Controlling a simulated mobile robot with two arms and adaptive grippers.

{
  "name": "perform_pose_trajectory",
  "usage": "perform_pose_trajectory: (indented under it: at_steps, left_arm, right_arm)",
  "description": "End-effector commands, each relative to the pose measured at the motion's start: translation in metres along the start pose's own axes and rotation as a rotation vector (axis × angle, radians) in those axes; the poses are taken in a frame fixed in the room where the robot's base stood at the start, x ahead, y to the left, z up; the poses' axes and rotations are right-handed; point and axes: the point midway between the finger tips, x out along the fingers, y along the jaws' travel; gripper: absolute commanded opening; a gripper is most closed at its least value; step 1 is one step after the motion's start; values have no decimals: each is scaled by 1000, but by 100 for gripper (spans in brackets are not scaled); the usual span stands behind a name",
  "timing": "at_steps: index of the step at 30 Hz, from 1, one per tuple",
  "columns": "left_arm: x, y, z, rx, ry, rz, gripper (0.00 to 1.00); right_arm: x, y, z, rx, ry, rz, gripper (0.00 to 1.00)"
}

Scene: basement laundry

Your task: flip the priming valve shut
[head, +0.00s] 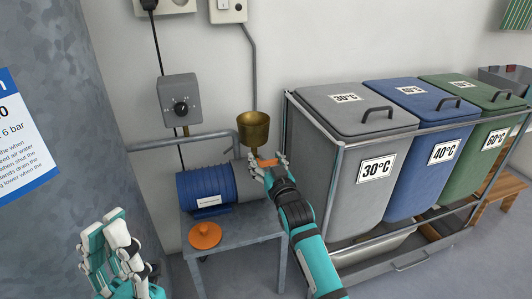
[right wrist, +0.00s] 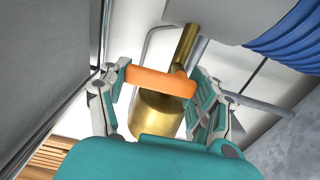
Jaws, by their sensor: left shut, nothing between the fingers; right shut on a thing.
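The priming valve's orange lever (right wrist: 158,80) lies crosswise between the fingers of my right gripper (right wrist: 158,90), which is shut on it. In the head view the lever (head: 267,162) shows as a small orange bit under the brass funnel (head: 254,130), at my right gripper (head: 268,167). The brass funnel and its stem (right wrist: 186,45) also show in the right wrist view, behind the lever. The valve body is mostly hidden by my fingers. My left gripper (head: 118,240) is shut and empty at the lower left, away from the valve.
A blue pump (head: 206,188) sits on a grey stand (head: 238,236) with an orange cap (head: 205,236) in front of it. A grey dial box (head: 181,100) is on the wall. Grey, blue and green lidded bins in a metal frame (head: 322,128) stand close to the right of my right arm.

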Motion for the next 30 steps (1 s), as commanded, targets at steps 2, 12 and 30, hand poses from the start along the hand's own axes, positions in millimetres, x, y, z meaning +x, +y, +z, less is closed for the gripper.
perform_pose_trajectory:
  at_steps: [2,12,30]
  left_arm:
    - [2,0,-1,-1,-10,-4,0]
    - [-1,0,-1,-2,-9,-4,0]
    - [0,0,-2,-1,-6,-4,0]
  right_arm:
    - [0,0,-1,29,-2,0,31]
    - [0,0,1,36,0,0,71]
    - [-18,0,2,31,1,1,88]
